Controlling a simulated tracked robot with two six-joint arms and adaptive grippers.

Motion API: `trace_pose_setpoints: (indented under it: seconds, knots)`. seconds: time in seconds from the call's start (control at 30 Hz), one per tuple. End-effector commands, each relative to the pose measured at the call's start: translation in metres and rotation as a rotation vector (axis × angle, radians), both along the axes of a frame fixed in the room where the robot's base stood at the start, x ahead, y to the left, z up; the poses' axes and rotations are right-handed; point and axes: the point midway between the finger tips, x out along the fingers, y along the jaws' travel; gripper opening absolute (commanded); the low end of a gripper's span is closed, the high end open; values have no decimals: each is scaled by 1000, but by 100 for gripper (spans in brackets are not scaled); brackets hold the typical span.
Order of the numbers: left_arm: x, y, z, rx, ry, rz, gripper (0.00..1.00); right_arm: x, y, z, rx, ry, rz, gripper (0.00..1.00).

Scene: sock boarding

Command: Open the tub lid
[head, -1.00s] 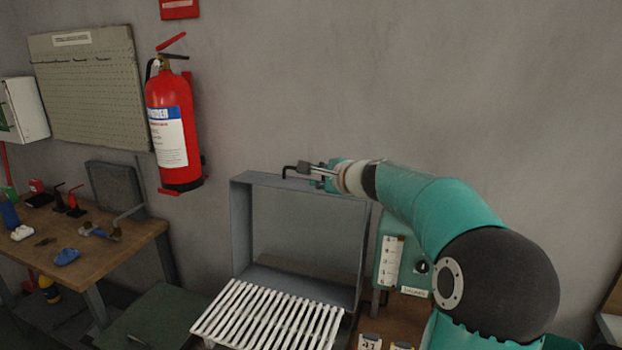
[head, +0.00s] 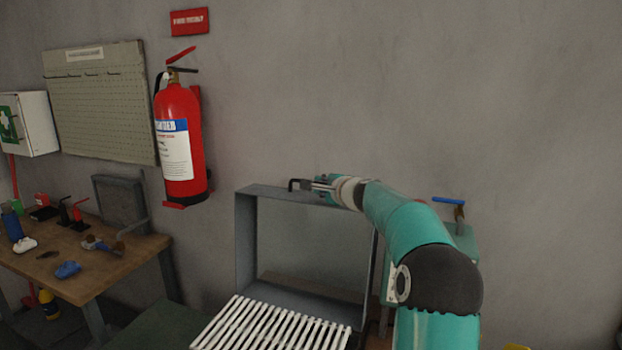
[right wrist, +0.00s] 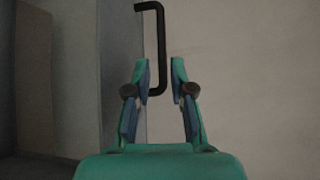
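The grey tub lid (head: 240,240) stands raised, roughly upright, behind a white slatted rack (head: 275,325). Its black bar handle (head: 292,184) is at the lid's top edge; it also shows in the right wrist view (right wrist: 161,45). My right gripper (head: 318,186) is at the lid's top edge, by the handle. In the right wrist view the fingers (right wrist: 161,85) are apart, with the handle's near end in the gap between them and small spaces visible beside it. The tub below is mostly out of frame. My left gripper is not in view.
A wooden bench (head: 110,265) with small items stands at the left. A red extinguisher (head: 180,145) hangs on the wall left of the lid. A teal box (head: 462,245) with a blue-handled valve (head: 448,200) stands right, partly behind my right arm.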

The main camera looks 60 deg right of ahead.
Motion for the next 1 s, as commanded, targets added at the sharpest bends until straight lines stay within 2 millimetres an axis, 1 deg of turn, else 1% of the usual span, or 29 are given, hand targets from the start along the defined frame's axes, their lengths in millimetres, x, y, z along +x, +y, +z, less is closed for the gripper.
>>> trace_pose_setpoints:
  seconds: [0.03, 0.2, 0.4, 0.6, 0.83, 0.87, 0.9, 0.97, 1.0]
  knots:
    - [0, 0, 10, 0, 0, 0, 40, 10, -6, 0, 2, 0, 2, 23]
    - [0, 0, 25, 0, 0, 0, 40, 34, -24, -7, 1, 0, 1, 23]
    - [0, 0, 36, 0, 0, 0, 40, 50, -37, -13, 1, -1, 0, 23]
    - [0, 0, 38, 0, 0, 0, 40, 55, -41, -16, -1, -1, 0, 23]
    - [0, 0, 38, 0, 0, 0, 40, 55, -41, -17, -1, -1, 0, 23]
    - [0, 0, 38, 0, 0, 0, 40, 55, -41, -17, -1, -1, 0, 19]
    - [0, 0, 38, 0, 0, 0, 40, 55, -41, -17, -1, -1, 0, 13]
    - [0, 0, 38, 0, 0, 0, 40, 55, -41, -17, -1, -1, 0, 3]
    - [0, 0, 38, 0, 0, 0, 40, 55, -41, -17, -1, -1, 0, 0]
